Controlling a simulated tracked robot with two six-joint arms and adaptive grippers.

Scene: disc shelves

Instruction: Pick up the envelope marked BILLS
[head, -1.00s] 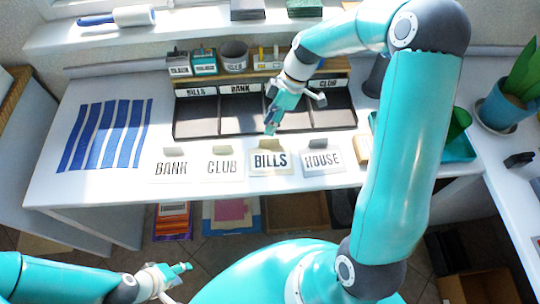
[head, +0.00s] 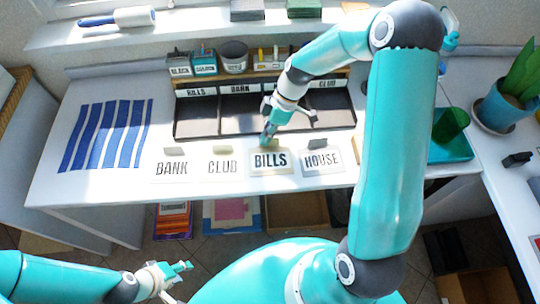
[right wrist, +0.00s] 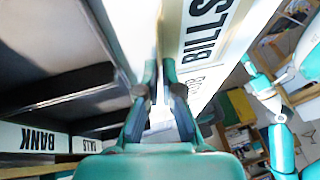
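The envelope marked BILLS (head: 270,162) stands at the table's front edge between the CLUB and HOUSE cards, with a small beige tab on top. Its lettering also shows large in the right wrist view (right wrist: 208,28). My right gripper (head: 268,140) points down at the tab, which it partly hides. In the right wrist view, the two fingertips (right wrist: 159,70) are a small gap apart with a pale strip between them; contact with the tab cannot be made out. My left gripper (head: 182,272) is open and empty at the lower left, away from the table.
The BANK (head: 172,168), CLUB (head: 222,166) and HOUSE (head: 321,160) cards stand in the same row. Behind them is a dark compartment tray (head: 195,132) with name labels. A blue-striped mat (head: 108,135) lies left. A teal tray (head: 455,148) and potted plant are right.

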